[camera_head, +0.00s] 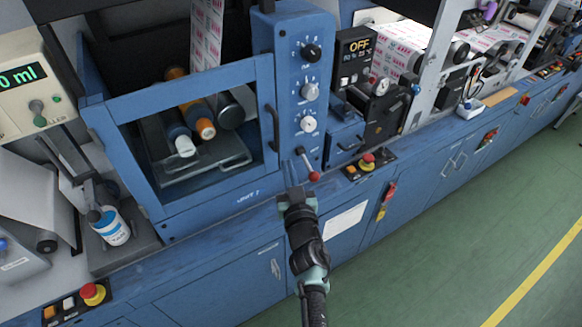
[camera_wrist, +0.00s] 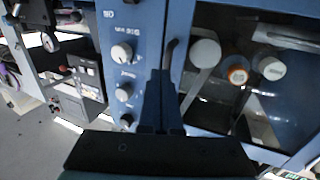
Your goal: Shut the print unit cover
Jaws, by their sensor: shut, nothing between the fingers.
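The print unit cover (camera_head: 185,88) is a blue frame around a clear window, with rollers showing behind it. It stands upright; I cannot tell whether a small gap is left at its edge. Its dark handle (camera_head: 272,127) runs up its right side, by the control panel. In the wrist view the cover (camera_wrist: 300,160) fills the right side and the handle (camera_wrist: 170,52) stands just beyond my fingertips. My gripper (camera_head: 296,192) is shut and empty, below and slightly right of the handle in the head view. It also shows in the wrist view (camera_wrist: 163,85); contact with the handle cannot be told.
A knob panel (camera_head: 303,80) stands right of the cover, with a red-tipped lever (camera_head: 312,175) close to my gripper. A red emergency button (camera_head: 367,160) sits on the ledge to the right. A white-and-blue bottle (camera_head: 110,227) stands at left. Green floor is clear at right.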

